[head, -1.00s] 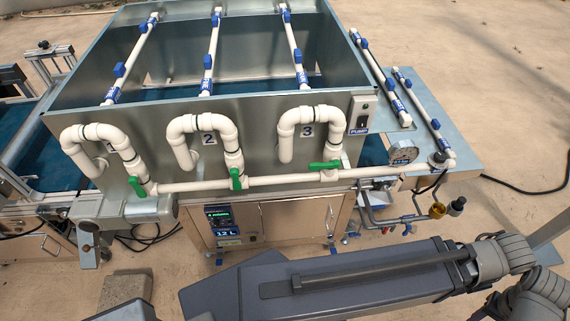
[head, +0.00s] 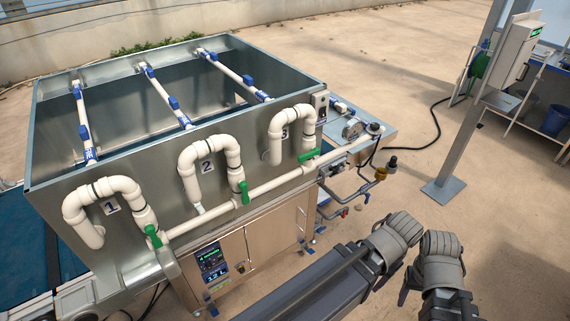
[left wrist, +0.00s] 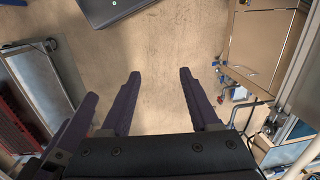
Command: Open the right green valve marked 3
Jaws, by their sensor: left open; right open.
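The green valve 3 (head: 309,155) is the rightmost of three in the head view, on the right leg of the white pipe bend beside the label 3 (head: 285,132). Its handle lies roughly level, crosswise to that pipe leg. My right gripper (head: 438,300) is low at the right of the head view, partly hidden by its own wrist, open and well apart from the valve. My left gripper (left wrist: 160,76) is open and empty over the floor in the left wrist view; it does not show in the head view.
Green valve 2 (head: 244,192) and green valve 1 (head: 153,236) have more upright handles. A pressure gauge (head: 352,129) and small fittings (head: 380,174) stick out at the machine's right end. A post (head: 468,120) stands at right. Floor between is clear.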

